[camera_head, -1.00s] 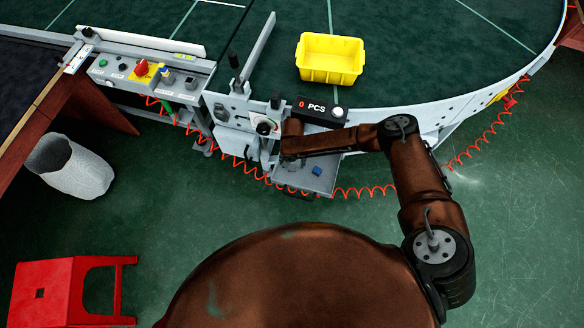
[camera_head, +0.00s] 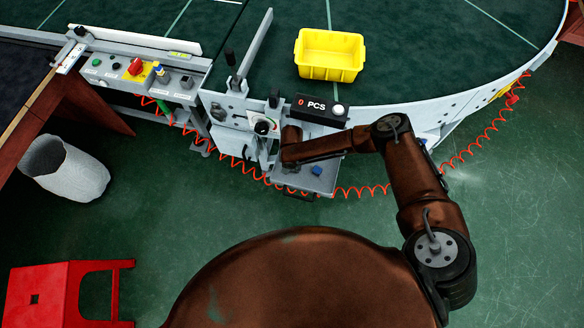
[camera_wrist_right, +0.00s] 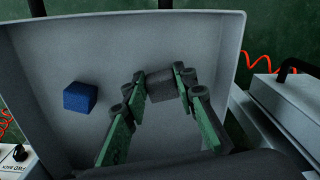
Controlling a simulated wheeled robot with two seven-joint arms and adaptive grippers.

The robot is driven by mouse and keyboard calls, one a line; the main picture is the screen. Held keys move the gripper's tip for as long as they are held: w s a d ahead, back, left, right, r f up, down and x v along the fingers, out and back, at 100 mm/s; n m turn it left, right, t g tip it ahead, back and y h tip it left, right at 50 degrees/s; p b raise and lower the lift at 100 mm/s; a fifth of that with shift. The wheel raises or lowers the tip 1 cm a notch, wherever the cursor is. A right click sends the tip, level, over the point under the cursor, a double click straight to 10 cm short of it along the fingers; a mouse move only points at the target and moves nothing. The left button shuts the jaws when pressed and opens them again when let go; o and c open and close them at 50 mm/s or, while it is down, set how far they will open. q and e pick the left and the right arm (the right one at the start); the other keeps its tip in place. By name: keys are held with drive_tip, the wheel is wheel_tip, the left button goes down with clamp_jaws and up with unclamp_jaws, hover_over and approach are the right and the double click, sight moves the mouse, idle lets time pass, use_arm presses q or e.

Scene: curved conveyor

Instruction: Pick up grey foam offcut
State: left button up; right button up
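The grey foam offcut (camera_wrist_right: 163,86) is a small dark grey block in the right wrist view, over a light grey tray (camera_wrist_right: 210,40). My right gripper (camera_wrist_right: 160,82) has its green-padded fingers on both sides of the block. The pads appear to touch it, with no clear gap. Whether the block is lifted off the tray cannot be told. In the head view the right gripper is hidden at the tray (camera_head: 325,178), behind my own arm, and the offcut does not show. My left gripper is not in view.
A yellow bin (camera_head: 329,56) stands on the dark green conveyor. A PCS counter box (camera_head: 320,109) and a coiled red cable lie close to my arm.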

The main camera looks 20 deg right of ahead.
drive_tip(key=shift+c, duration=1)
drive_tip(key=shift+r, duration=0.1)
